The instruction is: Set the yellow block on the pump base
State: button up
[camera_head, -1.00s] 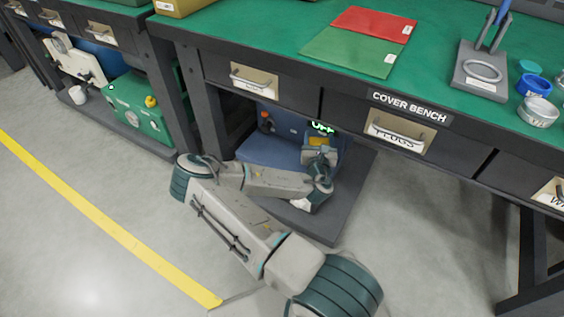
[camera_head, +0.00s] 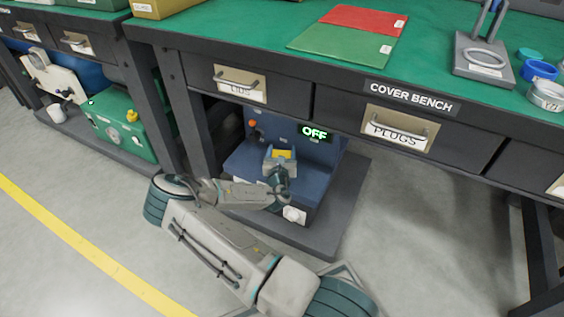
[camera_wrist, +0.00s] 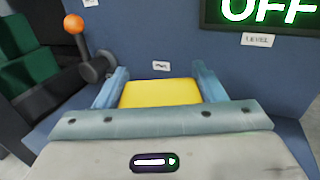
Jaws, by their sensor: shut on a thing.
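The yellow block (camera_wrist: 160,92) is between the two fingers of my gripper (camera_wrist: 160,82) in the wrist view, and the gripper is shut on it. In the head view the block (camera_head: 282,155) shows at the end of my gripper (camera_head: 281,156), in front of the blue pump unit (camera_head: 245,160) under the bench. The pump's lower blue ledge (camera_wrist: 292,135) shows beside my gripper in the wrist view. I cannot tell whether the block touches the pump base.
A lit OFF display (camera_head: 314,132) and an orange-knobbed lever (camera_wrist: 75,30) are on the pump's upright face. The bench drawers (camera_head: 240,84) overhang the unit. A grey plinth (camera_head: 335,215) lies beneath it. Open floor is at the right.

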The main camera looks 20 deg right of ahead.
notch_tip(320, 180, down, 4)
jog(key=shift+r+b, duration=0.1)
jog(key=shift+b, duration=0.95)
jog(key=o, duration=1.2)
jog(key=shift+s+a+r+p, duration=0.1)
jog(key=shift+s+a+p, duration=0.1)
jog(key=shift+s+p, duration=0.15)
jog(key=p+v, duration=0.4)
jog(key=v, duration=0.7)
jog(key=shift+s, duration=0.15)
